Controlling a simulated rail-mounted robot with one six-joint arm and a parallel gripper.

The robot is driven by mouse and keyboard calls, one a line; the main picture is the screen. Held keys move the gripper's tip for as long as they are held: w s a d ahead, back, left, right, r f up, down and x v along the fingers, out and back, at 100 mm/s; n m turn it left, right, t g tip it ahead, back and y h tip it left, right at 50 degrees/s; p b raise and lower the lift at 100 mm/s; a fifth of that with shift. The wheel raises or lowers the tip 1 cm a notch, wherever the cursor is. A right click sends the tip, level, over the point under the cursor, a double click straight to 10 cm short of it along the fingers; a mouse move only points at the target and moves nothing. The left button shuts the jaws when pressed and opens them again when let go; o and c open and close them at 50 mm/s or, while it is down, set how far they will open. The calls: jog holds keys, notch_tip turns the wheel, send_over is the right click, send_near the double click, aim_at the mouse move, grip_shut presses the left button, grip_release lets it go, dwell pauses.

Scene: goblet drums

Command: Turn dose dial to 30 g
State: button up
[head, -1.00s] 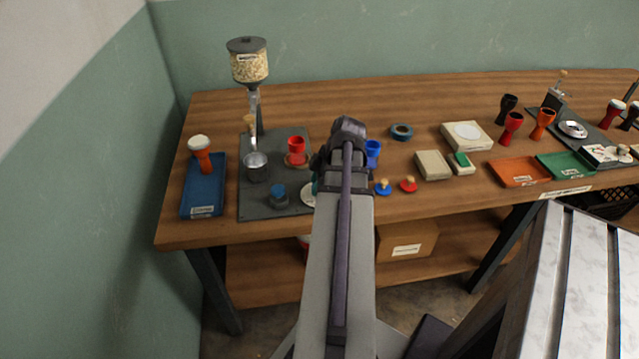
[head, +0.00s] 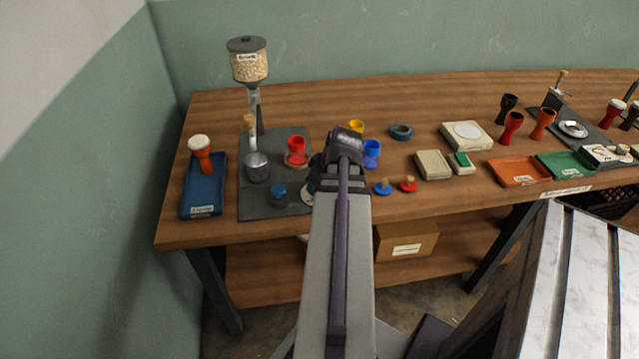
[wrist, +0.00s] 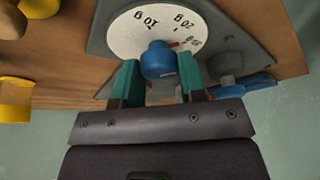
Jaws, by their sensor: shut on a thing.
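The white dose dial (wrist: 125,38) fills the upper middle of the wrist view, its numbers upside down: 10 g, 20 g and a partly visible 30 g at the right. A blue knob (wrist: 158,60) stands at its middle, with a red pointer (wrist: 174,44) aimed right, towards the 30 g side; its exact setting is hard to read. My gripper (wrist: 158,82) has its teal fingers on both sides of the knob and is shut on it. In the head view, my arm hides most of the dial (head: 307,198) and the knob.
A grain hopper (head: 249,68) rises behind.

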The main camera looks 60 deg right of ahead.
jog(key=shift+m+h, duration=0.4)
jog(key=shift+m, duration=0.6)
jog(key=o, duration=0.9)
